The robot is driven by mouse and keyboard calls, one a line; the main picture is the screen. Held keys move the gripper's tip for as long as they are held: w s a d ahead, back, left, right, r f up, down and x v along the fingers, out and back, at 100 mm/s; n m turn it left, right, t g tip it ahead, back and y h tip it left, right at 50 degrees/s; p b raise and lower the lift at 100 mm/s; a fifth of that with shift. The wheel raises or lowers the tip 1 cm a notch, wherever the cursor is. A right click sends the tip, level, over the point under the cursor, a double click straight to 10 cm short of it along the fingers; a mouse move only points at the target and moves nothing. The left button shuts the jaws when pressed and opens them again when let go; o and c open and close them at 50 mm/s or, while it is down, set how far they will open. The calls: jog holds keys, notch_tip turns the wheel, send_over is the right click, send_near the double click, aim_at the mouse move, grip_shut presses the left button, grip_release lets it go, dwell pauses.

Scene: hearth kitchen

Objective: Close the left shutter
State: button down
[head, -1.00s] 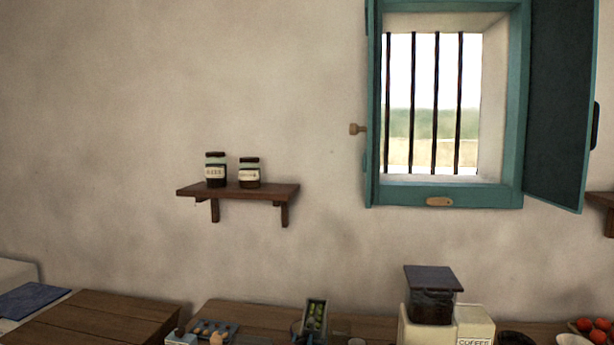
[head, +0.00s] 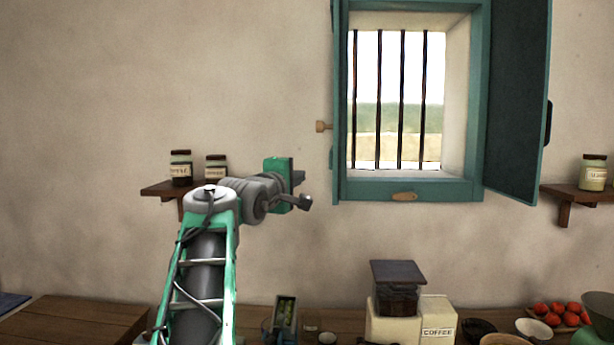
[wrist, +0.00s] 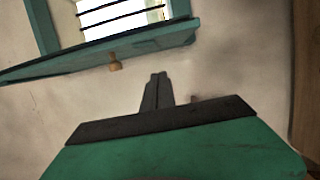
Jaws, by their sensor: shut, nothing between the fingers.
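The left shutter (head: 336,100) shows nearly edge-on as a thin teal strip along the left side of the window. It stands open, with a wooden knob (head: 322,126) sticking out to its left. In the wrist view the shutter (wrist: 165,40) is a teal slab crossing the upper part, with its knob (wrist: 115,65) on the side facing my gripper. My gripper (head: 303,188) is below and left of the knob in the head view. In the wrist view my gripper's fingers (wrist: 158,77) are closed together and empty, apart from the shutter and knob.
The right shutter (head: 518,100) stands open with a dark handle. Dark bars cross the window opening. A wooden shelf (head: 150,188) with jars is behind my arm; another shelf (head: 575,190) is at right. A coffee grinder (head: 397,300) stands on the counter below.

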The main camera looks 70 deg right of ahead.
jog(key=s+d+p, duration=0.3)
jog(key=s+d, duration=0.1)
jog(key=d, duration=0.5)
jog(key=shift+s+d, duration=0.15)
